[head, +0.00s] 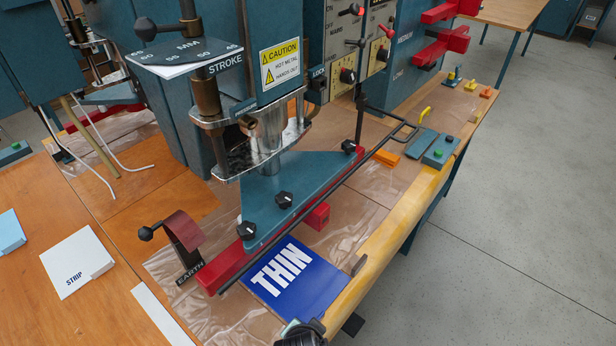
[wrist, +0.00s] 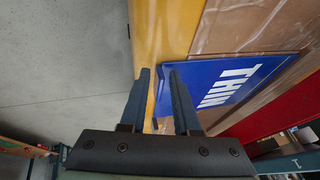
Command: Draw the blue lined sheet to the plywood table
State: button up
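A blue sheet with white "THIN" lettering (head: 292,281) lies flat near the front edge of the welding machine's bench, in front of the red bar. I cannot make out lines on it. It also shows in the wrist view (wrist: 225,84), beyond and right of the fingers. My gripper (wrist: 157,76) is open, its two fingers apart at the sheet's edge by the yellow bench edge. In the head view, only part of my gripper (head: 298,333) shows at the bottom, by the sheet's near corner. The plywood table (head: 32,224) is at the left.
A white "STRIP" sheet (head: 77,262) and a light blue piece (head: 9,232) lie on the plywood table. The red bar (head: 228,271) and teal welding head (head: 290,190) stand behind the blue sheet. The earth post (head: 186,240) stands left of it. Open floor (head: 500,230) lies right.

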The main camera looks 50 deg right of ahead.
grip_shut()
dwell(1.4)
